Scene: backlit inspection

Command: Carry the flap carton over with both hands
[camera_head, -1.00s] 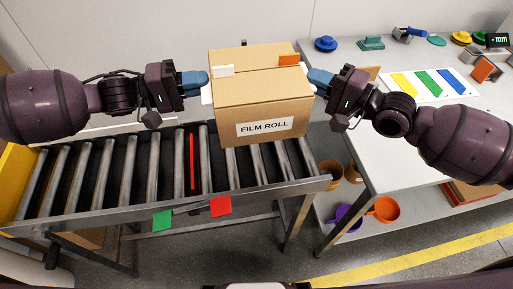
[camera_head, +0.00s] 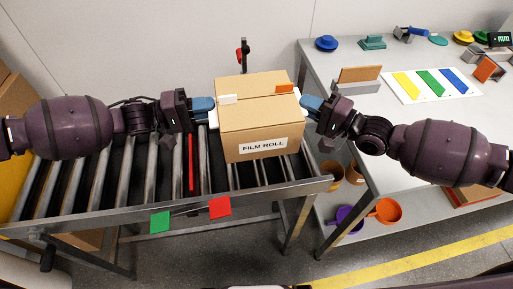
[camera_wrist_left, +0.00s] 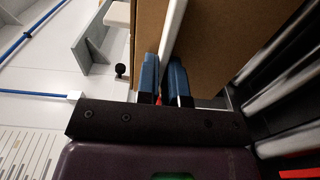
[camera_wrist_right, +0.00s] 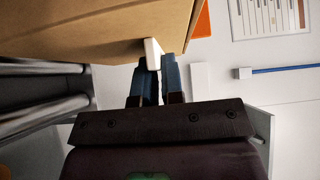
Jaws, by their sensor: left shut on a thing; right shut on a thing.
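The flap carton (camera_head: 255,118) is a brown box with a "FILM ROLL" label on its front. It is over the right part of the roller conveyor (camera_head: 318,185); I cannot tell whether its base touches the rollers. My left gripper (camera_head: 211,109) is shut on a thin white edge piece at the carton's left side, seen between its blue fingers in the left wrist view (camera_wrist_left: 163,82). My right gripper (camera_head: 304,104) is shut on a similar white piece at the right side, also seen in the right wrist view (camera_wrist_right: 159,82). The carton's base and back are hidden.
A white table (camera_head: 386,130) stands right of the conveyor, with a card in a grey holder (camera_head: 357,80) near its left edge and a coloured-strip sheet (camera_head: 430,84).

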